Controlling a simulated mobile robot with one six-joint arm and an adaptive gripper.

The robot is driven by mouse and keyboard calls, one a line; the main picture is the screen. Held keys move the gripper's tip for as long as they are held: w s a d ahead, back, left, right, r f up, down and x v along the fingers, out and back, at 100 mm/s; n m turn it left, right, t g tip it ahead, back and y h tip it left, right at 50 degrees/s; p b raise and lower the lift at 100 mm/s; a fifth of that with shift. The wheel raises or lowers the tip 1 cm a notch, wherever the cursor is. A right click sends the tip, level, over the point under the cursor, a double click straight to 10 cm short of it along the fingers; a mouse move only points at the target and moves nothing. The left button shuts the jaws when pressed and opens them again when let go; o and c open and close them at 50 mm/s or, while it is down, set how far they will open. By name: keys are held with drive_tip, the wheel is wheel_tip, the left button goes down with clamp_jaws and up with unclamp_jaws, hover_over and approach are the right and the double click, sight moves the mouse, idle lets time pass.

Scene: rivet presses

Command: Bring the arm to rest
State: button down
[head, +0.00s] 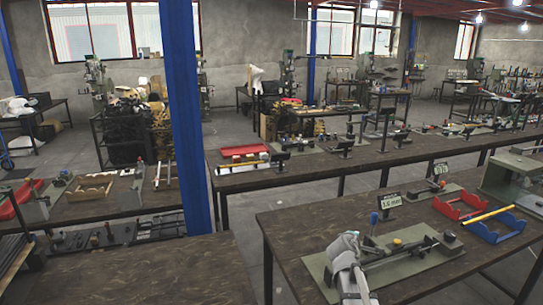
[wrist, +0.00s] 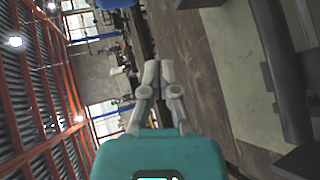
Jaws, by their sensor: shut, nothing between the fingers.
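My gripper (wrist: 158,68) shows in the wrist view with its two grey fingers together and nothing between them. The teal body behind the fingers fills the bottom of that view. The wrist view is turned on its side, with the dark wooden table top (wrist: 205,75) to the right of the fingers. The fingers look apart from any object there. In the head view a grey part of my arm (head: 350,265) rises from the bottom edge over the near right table (head: 310,235). The fingertips cannot be made out in the head view.
On the near right table are a green base plate (head: 415,268) with a press lever, a sign (head: 390,200), a red tray (head: 460,207), a blue tray (head: 497,227) and a green-grey housing (head: 510,180). A blue column (head: 185,120) stands left of centre. The near left table (head: 150,275) is bare.

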drive_tip(key=s+a+f+m+g+y, duration=0.1)
drive_tip(key=s+f+m+g, duration=0.1)
drive_tip(key=s, duration=0.1)
drive_tip(key=s+a+f+m+g+p, duration=0.1)
drive_tip(key=s+a+f+m+g, duration=0.1)
drive_tip(key=s+m, duration=0.1)
drive_tip(key=s+a+f+m+g+y, duration=0.1)
drive_tip(key=s+f+m+g, duration=0.1)
drive_tip(key=s, duration=0.3)
drive_tip(key=shift+s+a+f+m+y+p, duration=0.1)
drive_tip(key=shift+a+f+m+y+p, duration=0.1)
drive_tip(key=shift+a+m+y+p, duration=0.15)
drive_tip(key=s+a+f+m+g+y+p, duration=0.1)
drive_tip(key=s+a+m+g+y, duration=0.3)
drive_tip(key=s+a, duration=0.5)
drive_tip(key=s+f+g, duration=0.1)
drive_tip(key=s, duration=0.2)
drive_tip(key=shift+g+y, duration=0.35)
drive_tip(key=shift+g, duration=0.05)
